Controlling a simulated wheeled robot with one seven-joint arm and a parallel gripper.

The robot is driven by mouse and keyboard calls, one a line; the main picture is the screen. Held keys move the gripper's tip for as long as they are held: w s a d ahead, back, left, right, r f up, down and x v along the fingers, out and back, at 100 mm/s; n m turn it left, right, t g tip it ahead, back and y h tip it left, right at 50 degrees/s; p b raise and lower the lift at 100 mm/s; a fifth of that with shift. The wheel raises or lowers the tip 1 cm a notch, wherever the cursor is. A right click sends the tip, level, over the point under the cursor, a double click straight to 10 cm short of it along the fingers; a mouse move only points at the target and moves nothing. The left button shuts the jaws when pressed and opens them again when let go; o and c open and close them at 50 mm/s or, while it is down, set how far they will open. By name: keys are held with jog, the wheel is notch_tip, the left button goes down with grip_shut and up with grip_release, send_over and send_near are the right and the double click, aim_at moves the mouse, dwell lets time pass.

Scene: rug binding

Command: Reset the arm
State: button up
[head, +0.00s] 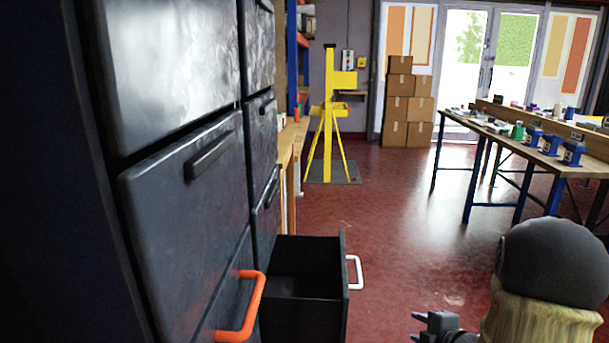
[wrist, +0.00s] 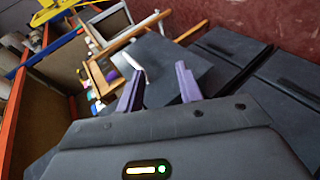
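My gripper (head: 432,326) shows at the bottom right of the head view, in front of the cabinet and to the right of the open drawer. In the wrist view its two purple-grey fingers (wrist: 162,90) stand apart with nothing visible between them. The gripper is open and empty. It is apart from the open black drawer (head: 304,270) and its white handle (head: 356,272). Part of my arm shows at the lower right of the head view.
A dark metal cabinet (head: 185,200) with an orange handle (head: 246,310) fills the left. A yellow stand (head: 328,110), stacked cardboard boxes (head: 407,108) and a long workbench (head: 545,158) stand further off. The red floor (head: 400,215) between them is clear.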

jog(key=s+a+r+m+g+h, duration=0.1)
jog(key=s+a+m+g+h, duration=0.1)
jog(key=s+a+m+g, duration=0.5)
jog(key=s+a+m+g+h, duration=0.15)
jog(key=s+a+m, duration=0.35)
jog(key=s+m, duration=0.65)
notch_tip(320, 180, up, 36)
jog(key=p, duration=3.6)
jog(key=shift+w+d, duration=0.25)
jog(key=shift+w, duration=0.15)
jog(key=shift+g, duration=0.25)
